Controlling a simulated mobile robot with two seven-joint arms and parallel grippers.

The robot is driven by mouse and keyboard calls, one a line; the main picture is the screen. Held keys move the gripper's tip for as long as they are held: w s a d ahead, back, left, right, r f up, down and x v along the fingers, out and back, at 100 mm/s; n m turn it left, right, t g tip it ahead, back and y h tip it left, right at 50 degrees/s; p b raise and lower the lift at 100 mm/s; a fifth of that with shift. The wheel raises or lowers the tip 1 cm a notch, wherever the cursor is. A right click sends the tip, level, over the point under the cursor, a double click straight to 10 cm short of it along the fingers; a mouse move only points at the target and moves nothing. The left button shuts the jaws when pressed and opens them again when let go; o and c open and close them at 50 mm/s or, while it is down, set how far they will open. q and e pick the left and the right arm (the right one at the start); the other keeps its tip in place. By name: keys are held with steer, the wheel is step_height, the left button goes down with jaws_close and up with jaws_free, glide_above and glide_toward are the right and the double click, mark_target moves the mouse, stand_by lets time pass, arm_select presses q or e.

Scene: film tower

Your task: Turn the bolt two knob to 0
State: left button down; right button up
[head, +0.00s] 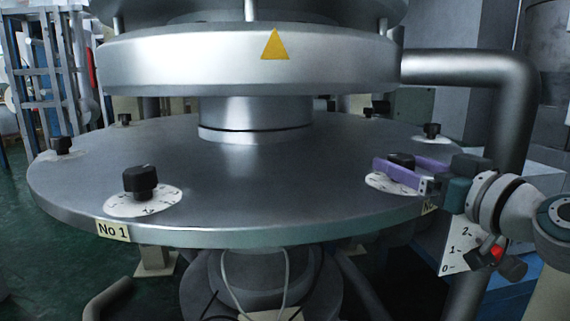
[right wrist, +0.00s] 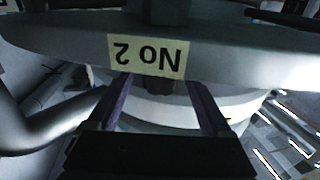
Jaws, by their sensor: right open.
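The bolt two knob (head: 400,160) is a black knob on a white marked dial (head: 378,183), at the right front of the round metal plate. The label No 2 (right wrist: 148,57) shows upside down on the plate's edge in the right wrist view. My right gripper (head: 402,165) is open, its purple fingers on either side of the knob, with the near finger covering part of it. In the right wrist view a dark piece (right wrist: 160,86) shows between the fingers, apart from both. The knob's pointer reading cannot be made out. My left gripper is not in view.
The No 1 knob (head: 140,182) stands on its dial at the left front of the plate (head: 260,205). More black knobs, such as one at the right rear (head: 432,131), ring the plate. The upper metal disc (head: 200,62) overhangs the centre. A thick pipe (head: 515,110) bends down behind my right arm.

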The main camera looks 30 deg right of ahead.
steer(key=shift+w, duration=0.7)
